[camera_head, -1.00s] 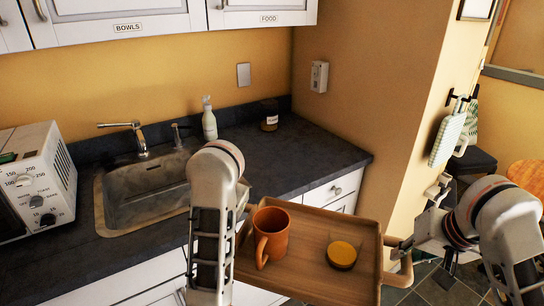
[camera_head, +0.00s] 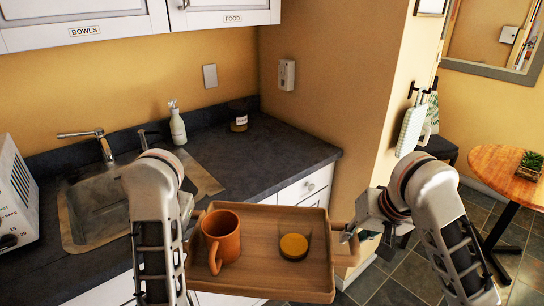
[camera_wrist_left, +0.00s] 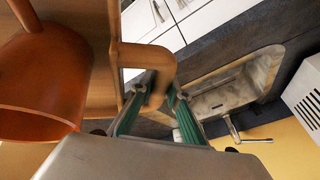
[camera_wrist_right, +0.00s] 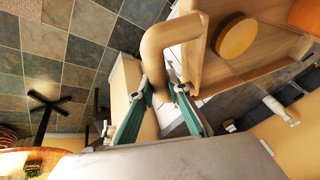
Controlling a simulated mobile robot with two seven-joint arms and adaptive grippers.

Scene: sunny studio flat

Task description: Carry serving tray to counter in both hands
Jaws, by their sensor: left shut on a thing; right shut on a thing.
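The wooden serving tray (camera_head: 262,285) is held up in front of the dark counter (camera_head: 262,160), roughly level. On it stand an orange mug (camera_head: 222,243) at the left and a small round jar with an orange-yellow top (camera_head: 293,246) to the right. My right gripper (camera_head: 350,234) is shut on the tray's right handle, which also shows in the right wrist view (camera_wrist_right: 157,45). My left gripper (camera_wrist_left: 160,92) is shut on the left handle (camera_wrist_left: 158,65) in the left wrist view; in the head view my left arm hides most of that grip.
A soap bottle (camera_head: 177,127) and a dark jar (camera_head: 239,120) stand at the back. The counter's right part is clear. A round table (camera_head: 507,172) stands far right.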

